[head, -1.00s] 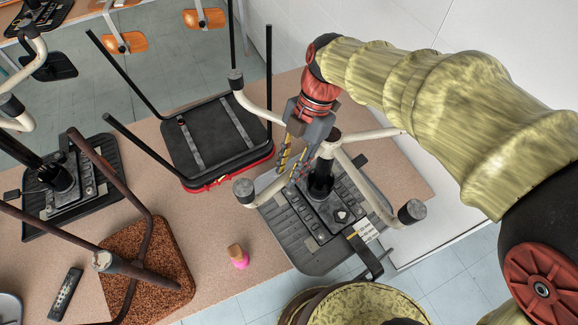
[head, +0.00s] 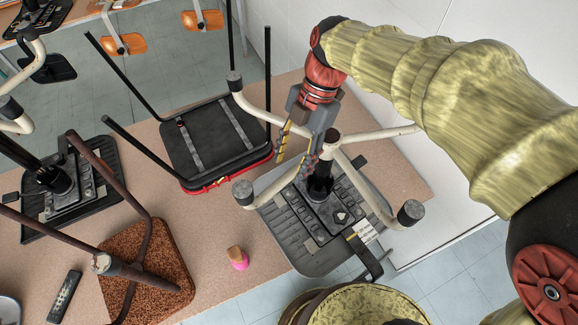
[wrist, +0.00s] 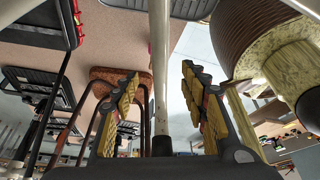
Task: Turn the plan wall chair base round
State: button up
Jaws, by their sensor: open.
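The chair base by the wall (head: 385,215) is a star of cream legs with grey end caps on a central hub (head: 330,138). It stands upside down on its dark seat underside (head: 290,235). My gripper (head: 291,168) is open at the left of the hub, pointing down, with its yellow-padded fingers apart. In the wrist view, a cream leg (wrist: 159,60) runs upright through the gap between the fingers (wrist: 160,100). Whether it touches either finger cannot be told. Part of the base behind the gripper is hidden.
An upturned black-and-red chair (head: 215,140) with thin black legs stands left of the gripper. A brown-seated chair (head: 150,265) and another dark seat (head: 75,195) lie further left. A small pink item (head: 238,260) and a remote (head: 65,297) lie on the tan surface. The wall stands close on the right.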

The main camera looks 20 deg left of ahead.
jog(key=v, duration=0.9)
